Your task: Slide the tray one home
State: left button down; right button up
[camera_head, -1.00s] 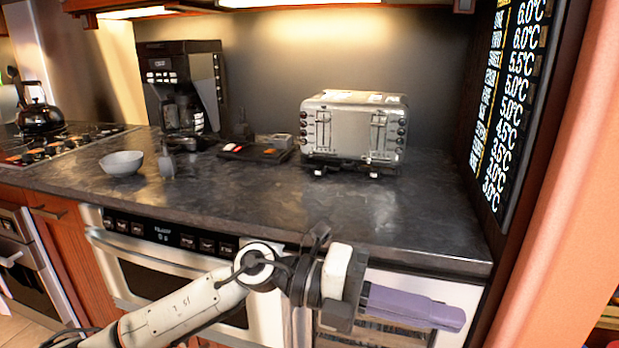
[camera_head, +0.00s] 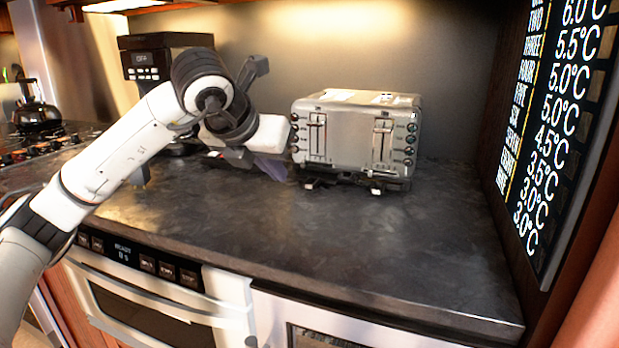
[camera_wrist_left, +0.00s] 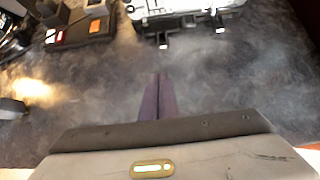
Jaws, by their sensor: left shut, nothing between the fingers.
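The silver toaster (camera_head: 347,130) stands on the dark counter against the back wall. Two small dark tabs stick out from under its front, a left tab (camera_head: 313,185) and a right tab (camera_head: 376,190); they look like tray handles, but I cannot tell which is tray one. The left wrist view shows the left tab (camera_wrist_left: 164,42) and the right tab (camera_wrist_left: 220,30) beyond my fingers. My left gripper (camera_head: 272,170) has purple fingers, shut and empty, left of the toaster in the head view. The fingers (camera_wrist_left: 158,78) point toward the toaster, apart from the tabs. My right gripper is out of view.
A coffee maker (camera_head: 150,62) stands behind my left arm. A dark flat item (camera_wrist_left: 82,32) lies left of the toaster. A board with temperatures (camera_head: 562,120) hangs at the right. An oven (camera_head: 150,300) is below the counter. The counter's front is clear.

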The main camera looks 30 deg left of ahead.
pick_arm(q)
jog(key=x, duration=0.6)
jog(key=shift+s+f, duration=0.2)
jog(key=shift+f, duration=0.1)
jog(key=x, duration=0.3)
jog(key=shift+w, duration=0.25)
jog(key=shift+w+a+r, duration=0.15)
jog(key=shift+w+a, duration=0.05)
jog(key=shift+w, duration=0.9)
jog(key=shift+w+a, duration=0.2)
jog(key=shift+w, duration=0.45)
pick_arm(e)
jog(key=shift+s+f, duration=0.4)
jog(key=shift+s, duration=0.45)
